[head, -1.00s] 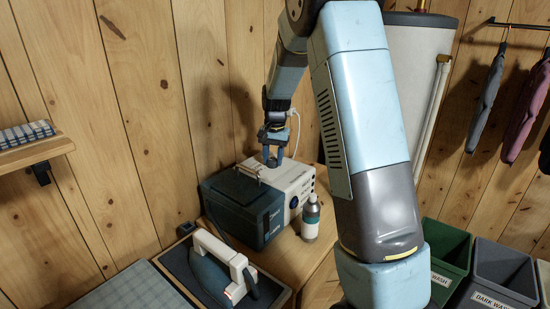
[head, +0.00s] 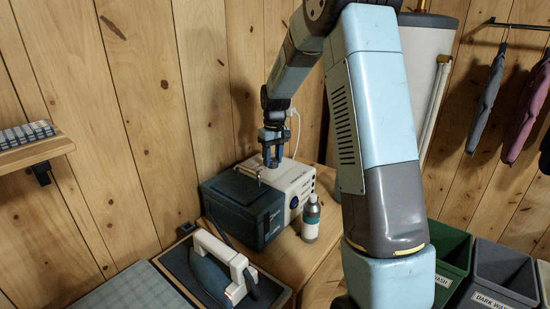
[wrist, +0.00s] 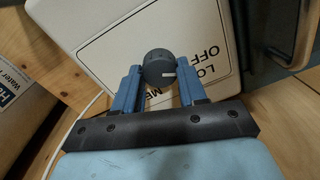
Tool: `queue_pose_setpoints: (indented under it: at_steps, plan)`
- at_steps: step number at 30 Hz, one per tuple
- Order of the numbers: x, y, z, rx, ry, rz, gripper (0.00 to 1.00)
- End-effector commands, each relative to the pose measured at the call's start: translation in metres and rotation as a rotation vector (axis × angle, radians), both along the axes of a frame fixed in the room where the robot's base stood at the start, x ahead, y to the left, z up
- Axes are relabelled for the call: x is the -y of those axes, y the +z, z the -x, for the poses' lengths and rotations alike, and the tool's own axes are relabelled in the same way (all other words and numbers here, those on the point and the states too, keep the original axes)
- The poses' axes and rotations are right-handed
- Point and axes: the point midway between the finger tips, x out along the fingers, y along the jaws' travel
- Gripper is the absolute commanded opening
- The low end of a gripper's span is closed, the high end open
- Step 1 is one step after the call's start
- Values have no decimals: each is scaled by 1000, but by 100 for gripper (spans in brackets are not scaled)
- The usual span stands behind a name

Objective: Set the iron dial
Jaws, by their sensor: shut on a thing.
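The iron dial (wrist: 158,66) is a dark round knob with a pale mark, on a white panel (wrist: 110,42) in the wrist view. Lettering reading OFF, LO and ME shows around it, upside down and partly covered. The mark points right in the picture, toward the LO lettering. My gripper (wrist: 160,80) has its two blue fingers on either side of the dial, shut on it. In the head view my gripper (head: 272,160) points down onto the white part of the station (head: 296,187); the dial is hidden there. The iron (head: 219,268) rests at the lower left.
A spray bottle (head: 311,218) stands close to the station's right side. A dark teal box part (head: 240,212) with a metal handle adjoins the white part at left. A white cord (wrist: 82,120) runs beside the panel. Laundry bins (head: 500,275) stand at lower right.

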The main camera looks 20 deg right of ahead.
Motion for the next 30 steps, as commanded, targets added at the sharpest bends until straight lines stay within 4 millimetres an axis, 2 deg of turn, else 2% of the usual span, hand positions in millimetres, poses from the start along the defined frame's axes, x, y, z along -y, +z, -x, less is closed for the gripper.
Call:
queue_pose_setpoints:
  at_steps: [10,24,25,30]
  plan:
    - [1,2,-2,7,102,1,11]
    - [1,2,-2,6,112,1,11]
    - [1,2,-2,6,112,1,44]
    - [1,1,-1,3,112,1,60]
